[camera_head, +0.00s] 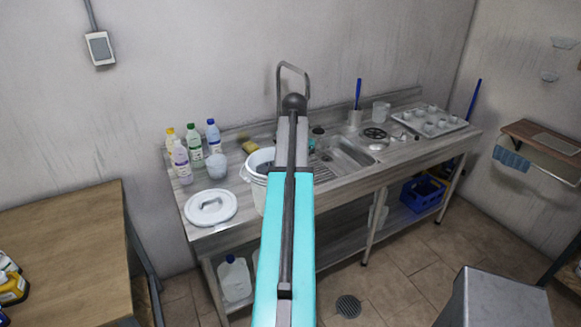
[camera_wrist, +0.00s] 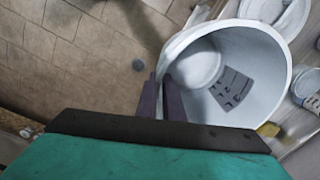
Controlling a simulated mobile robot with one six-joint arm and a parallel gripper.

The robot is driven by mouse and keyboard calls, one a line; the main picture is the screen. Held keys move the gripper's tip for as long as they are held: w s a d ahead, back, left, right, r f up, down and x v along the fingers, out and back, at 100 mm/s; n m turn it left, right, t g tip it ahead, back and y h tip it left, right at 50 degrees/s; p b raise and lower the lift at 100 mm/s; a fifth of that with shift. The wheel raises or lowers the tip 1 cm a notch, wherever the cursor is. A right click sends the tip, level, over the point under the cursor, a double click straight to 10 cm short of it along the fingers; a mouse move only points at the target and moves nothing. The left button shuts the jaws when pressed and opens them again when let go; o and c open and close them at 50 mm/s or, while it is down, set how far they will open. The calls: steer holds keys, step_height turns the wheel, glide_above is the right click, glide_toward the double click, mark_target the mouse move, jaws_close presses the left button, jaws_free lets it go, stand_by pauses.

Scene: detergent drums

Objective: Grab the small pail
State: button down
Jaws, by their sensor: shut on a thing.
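A white pail (camera_head: 259,180) shows in the head view at the sink bench, partly hidden behind my arm. In the wrist view the open pail (camera_wrist: 262,50) is large, tilted in the picture, with a dark slotted patch inside. My gripper (camera_wrist: 160,84) is shut on its rim wall, at the left edge of its mouth, one finger on each side. In the head view my arm hides the gripper. I cannot tell whether the pail's base touches the bench.
A round white lid (camera_head: 211,208) lies left of the pail on the bench (camera_head: 330,192). A small white tub (camera_head: 217,166), several bottles (camera_head: 194,145) and a yellow sponge (camera_head: 244,149) stand behind. The sink (camera_head: 345,155) is to the right. A wooden table (camera_head: 70,250) is at left.

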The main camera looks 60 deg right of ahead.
steer(key=shift+s+a+r, duration=0.15)
steer(key=shift+s+a, duration=0.6)
stand_by(0.3)
